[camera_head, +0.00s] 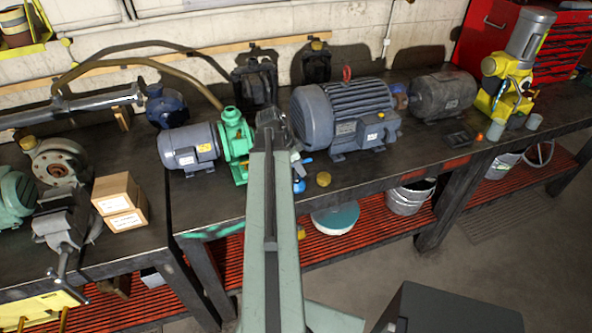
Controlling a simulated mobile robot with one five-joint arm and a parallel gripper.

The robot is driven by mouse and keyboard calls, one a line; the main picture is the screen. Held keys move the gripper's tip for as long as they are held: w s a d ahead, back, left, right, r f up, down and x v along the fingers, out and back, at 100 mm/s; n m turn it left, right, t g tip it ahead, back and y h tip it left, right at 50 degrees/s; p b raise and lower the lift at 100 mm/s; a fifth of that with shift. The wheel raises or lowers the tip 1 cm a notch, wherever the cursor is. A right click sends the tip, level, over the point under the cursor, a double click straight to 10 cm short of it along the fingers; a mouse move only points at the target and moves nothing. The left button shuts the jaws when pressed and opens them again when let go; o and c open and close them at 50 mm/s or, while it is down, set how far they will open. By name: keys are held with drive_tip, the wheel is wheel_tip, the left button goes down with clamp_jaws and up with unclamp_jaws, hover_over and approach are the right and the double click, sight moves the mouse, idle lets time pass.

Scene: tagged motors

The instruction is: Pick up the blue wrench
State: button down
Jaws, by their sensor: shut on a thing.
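My green-grey arm reaches up from the bottom of the view to the bench. My gripper (297,168) is at its far end, low over the bench between the green pump and the large grey motor. The gripper is shut on a small blue thing, which I take to be the blue wrench (299,186). Only small blue parts of it show, just right of my arm. The rest is hidden by my arm and gripper, and I cannot tell whether it touches the bench.
The green pump with its grey motor (190,147) stands close on the left. The large grey motor (345,108) stands close on the right. A small brass-coloured round part (323,179) lies near the bench's front edge. Cardboard boxes (120,202) and a vise (68,222) are farther left.

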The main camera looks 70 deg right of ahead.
idle(0.3)
wheel_tip(320, 180, up, 10)
drive_tip(key=p, duration=1)
drive_tip(key=shift+r, duration=0.15)
drive_tip(key=c, duration=2.1)
unclamp_jaws()
drive_tip(key=shift+f, duration=0.2)
drive_tip(key=shift+c, duration=0.2)
clamp_jaws()
